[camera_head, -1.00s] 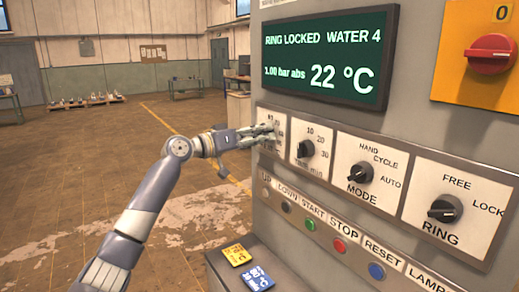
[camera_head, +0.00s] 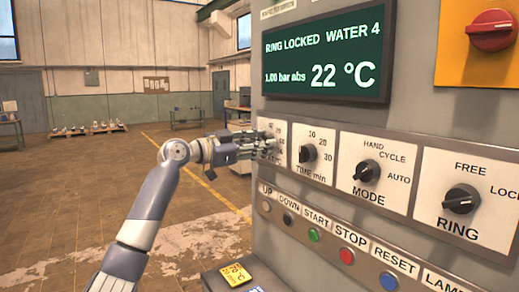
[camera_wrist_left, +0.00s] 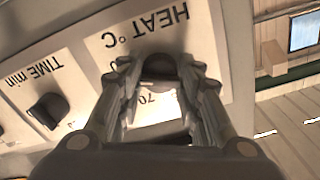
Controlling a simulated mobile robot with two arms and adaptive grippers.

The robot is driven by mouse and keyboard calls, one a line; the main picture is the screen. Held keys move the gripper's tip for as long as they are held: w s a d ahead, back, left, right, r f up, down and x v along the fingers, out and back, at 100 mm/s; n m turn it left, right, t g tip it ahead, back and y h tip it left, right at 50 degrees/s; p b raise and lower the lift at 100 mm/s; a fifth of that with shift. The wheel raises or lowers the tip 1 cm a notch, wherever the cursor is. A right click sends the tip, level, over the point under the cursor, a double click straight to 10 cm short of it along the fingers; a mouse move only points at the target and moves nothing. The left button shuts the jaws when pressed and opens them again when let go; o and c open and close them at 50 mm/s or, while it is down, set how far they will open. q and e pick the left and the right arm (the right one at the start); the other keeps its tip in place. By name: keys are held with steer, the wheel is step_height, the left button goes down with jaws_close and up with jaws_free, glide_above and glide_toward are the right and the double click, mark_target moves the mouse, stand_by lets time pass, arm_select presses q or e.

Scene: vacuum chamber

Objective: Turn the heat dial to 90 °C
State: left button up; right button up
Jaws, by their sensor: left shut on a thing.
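The heat dial is a dark knob (camera_wrist_left: 162,68) on a white plate marked HEAT °C (camera_wrist_left: 145,30), which appears upside down in the left wrist view. My left gripper (camera_head: 268,146) reaches the leftmost plate of the control panel in the head view and hides the dial there. In the left wrist view the fingers of my left gripper (camera_wrist_left: 160,80) are shut on the dial from both sides. A 70 shows on the plate between the fingers; the dial's pointer mark cannot be made out. My right gripper is not in view.
The TIME knob (camera_head: 307,153), MODE knob (camera_head: 366,171) and RING knob (camera_head: 461,199) sit to the right on the panel. A row of push buttons (camera_head: 314,235) runs below. The display (camera_head: 325,60) reads 22 °C. Open floor lies to the left.

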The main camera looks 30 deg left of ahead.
arm_select(q)
steer(key=shift+m, duration=0.6)
steer(key=o, duration=1.1)
steer(key=shift+c, duration=0.2)
steer(key=v, duration=1.2)
steer(key=shift+f, duration=0.1)
